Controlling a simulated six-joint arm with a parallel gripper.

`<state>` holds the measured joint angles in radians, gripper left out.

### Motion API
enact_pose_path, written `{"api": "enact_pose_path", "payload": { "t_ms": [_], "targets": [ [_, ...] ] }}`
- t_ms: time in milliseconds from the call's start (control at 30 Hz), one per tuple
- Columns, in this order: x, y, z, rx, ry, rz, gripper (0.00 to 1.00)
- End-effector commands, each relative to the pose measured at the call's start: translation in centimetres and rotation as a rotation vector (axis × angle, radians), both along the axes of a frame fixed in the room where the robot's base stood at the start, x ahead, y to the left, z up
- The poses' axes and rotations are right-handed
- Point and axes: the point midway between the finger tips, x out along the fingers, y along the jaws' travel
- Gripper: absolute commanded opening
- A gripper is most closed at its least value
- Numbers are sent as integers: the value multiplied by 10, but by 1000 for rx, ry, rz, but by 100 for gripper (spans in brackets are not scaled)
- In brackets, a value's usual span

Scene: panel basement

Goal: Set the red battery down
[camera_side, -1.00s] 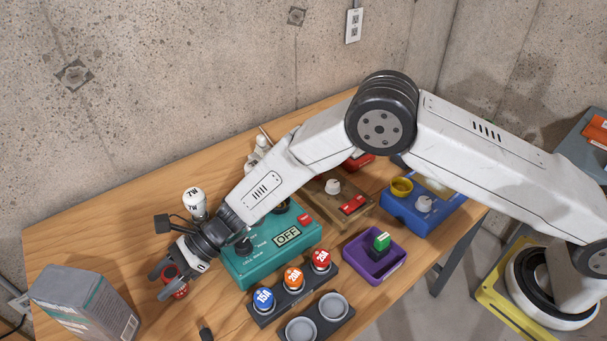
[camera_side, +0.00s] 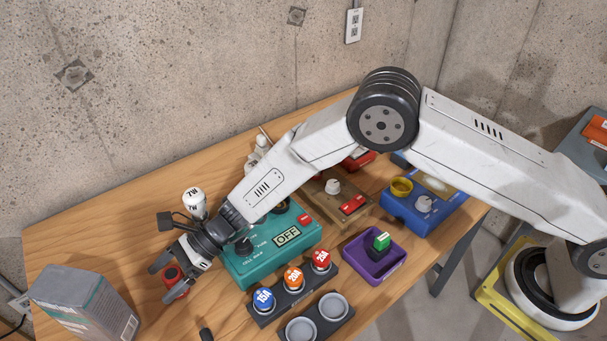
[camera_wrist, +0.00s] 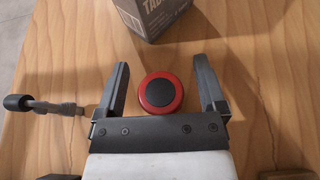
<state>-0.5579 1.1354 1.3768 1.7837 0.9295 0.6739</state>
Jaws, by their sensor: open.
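The red battery (camera_side: 174,283) is round, with a dark centre on its top. It appears to stand upright on the wooden table at the left, in front of the grey box. In the wrist view the battery (camera_wrist: 161,93) sits between the two fingers, with a clear gap on each side. My gripper (camera_side: 168,280) is open around it, and both fingers show apart in the wrist view (camera_wrist: 164,88). In the side view the fingers partly cover the battery.
A grey box (camera_side: 80,300) stands just left of the battery. A white 7W bulb (camera_side: 194,202) stands behind my gripper. The teal meter (camera_side: 270,250) and a dark rack with blue, orange and red caps (camera_side: 292,284) lie to the right. Bare wood (camera_side: 110,235) lies behind the box.

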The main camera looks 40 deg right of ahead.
Motion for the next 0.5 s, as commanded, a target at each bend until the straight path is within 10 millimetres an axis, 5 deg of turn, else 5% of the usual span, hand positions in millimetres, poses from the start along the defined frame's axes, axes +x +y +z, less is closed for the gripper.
{"api": "enact_pose_path", "payload": {
  "t_ms": [333,500],
  "targets": [
    [1,-42,18,1,-1,-3,90],
    [0,-41,44,2,-4,2,90]
  ]
}}
